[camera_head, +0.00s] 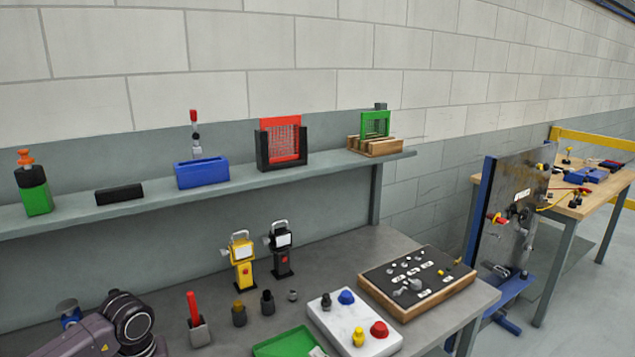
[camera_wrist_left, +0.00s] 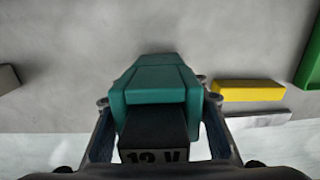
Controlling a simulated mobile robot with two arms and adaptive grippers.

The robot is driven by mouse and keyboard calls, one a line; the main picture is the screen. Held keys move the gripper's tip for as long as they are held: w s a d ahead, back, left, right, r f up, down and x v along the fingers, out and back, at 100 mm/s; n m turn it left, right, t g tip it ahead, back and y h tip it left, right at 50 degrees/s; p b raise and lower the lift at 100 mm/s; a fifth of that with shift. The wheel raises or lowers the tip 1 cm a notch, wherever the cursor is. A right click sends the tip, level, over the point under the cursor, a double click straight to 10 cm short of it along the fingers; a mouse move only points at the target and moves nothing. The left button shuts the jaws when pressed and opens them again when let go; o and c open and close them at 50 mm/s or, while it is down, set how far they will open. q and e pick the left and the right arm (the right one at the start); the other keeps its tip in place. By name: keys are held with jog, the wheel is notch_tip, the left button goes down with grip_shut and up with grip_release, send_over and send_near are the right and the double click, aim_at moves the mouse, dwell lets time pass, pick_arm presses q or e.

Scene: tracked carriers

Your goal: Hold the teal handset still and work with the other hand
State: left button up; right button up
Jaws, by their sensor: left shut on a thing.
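The teal handset (camera_wrist_left: 155,82) is in the middle of the left wrist view, with a black block marked "12 V" (camera_wrist_left: 152,135) at its near end. My left gripper (camera_wrist_left: 158,106) has one finger on each side of the handset and is shut on it. Grey surface shows behind the handset; whether the handset touches it I cannot tell. In the head view my left arm enters at the bottom left, and neither its gripper nor the handset can be made out there. My right gripper is in neither view.
A yellow block (camera_wrist_left: 248,91) lies right of the handset. On the bench are a green tray (camera_head: 284,344), a white block with coloured knobs (camera_head: 340,309), a wood-framed black board (camera_head: 456,285) and two lamps, yellow (camera_head: 242,262) and black (camera_head: 281,255). A loaded shelf (camera_head: 100,215) runs above.

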pick_arm(q)
jog(key=o, duration=1.4)
